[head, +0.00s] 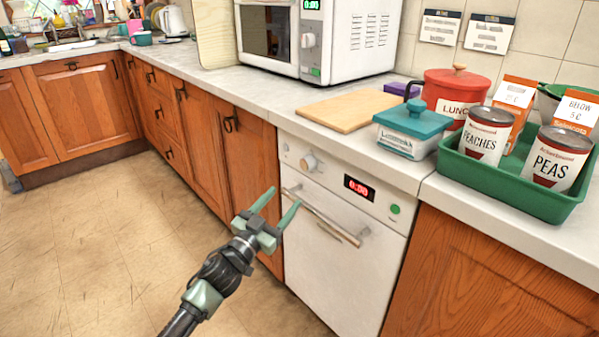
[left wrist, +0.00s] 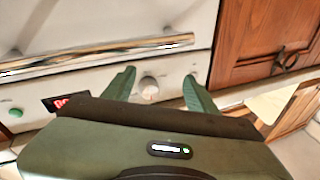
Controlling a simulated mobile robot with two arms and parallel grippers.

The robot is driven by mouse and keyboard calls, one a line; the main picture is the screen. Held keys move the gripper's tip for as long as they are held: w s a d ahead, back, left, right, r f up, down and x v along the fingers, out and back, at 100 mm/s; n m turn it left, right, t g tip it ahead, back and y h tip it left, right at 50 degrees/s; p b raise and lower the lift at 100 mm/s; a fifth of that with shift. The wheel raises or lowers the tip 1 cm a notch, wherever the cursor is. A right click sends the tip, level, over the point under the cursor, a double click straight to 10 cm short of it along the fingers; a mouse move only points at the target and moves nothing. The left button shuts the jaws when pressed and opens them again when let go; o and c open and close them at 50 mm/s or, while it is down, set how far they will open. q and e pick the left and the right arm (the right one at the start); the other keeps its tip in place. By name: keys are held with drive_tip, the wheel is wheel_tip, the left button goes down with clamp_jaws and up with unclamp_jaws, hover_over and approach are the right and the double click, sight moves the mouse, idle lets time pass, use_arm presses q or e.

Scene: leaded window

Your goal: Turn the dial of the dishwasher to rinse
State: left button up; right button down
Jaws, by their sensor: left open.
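The white dishwasher (head: 330,270) stands under the counter, with a control panel above its bar handle (head: 325,217). The dial (head: 309,161) is a small beige-silver knob at the panel's left, beside a red display (head: 358,188) and a green button (head: 395,209). My left gripper (head: 284,197) is open and empty, in front of the dishwasher and below the dial in the head view. In the left wrist view, which looks upside down, the dial (left wrist: 149,88) shows between the two fingers, apart from them. The dial's markings are too small to read. My right gripper is out of view.
A green tray (head: 515,195) with cans, a teal-lidded box (head: 409,130), a red canister (head: 452,95) and a wooden board (head: 349,109) sit on the counter above. A white microwave (head: 320,40) stands behind. The floor to the left is clear.

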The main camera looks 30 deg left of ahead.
sight(304, 165)
use_arm(q)
drive_tip(key=w+r+n+h, duration=0.1)
drive_tip(key=w+r, duration=0.1)
drive_tip(key=w+d+r+n+t+h, duration=0.1)
drive_tip(key=w+r, duration=0.1)
drive_tip(key=w+d+r+h+b, duration=0.1)
drive_tip(key=w+r, duration=0.1)
drive_tip(key=shift+d+r+n+t+h, duration=0.15)
drive_tip(key=shift+r+n+t+h, duration=0.15)
drive_tip(key=shift+r+n, duration=0.1)
clamp_jaws()
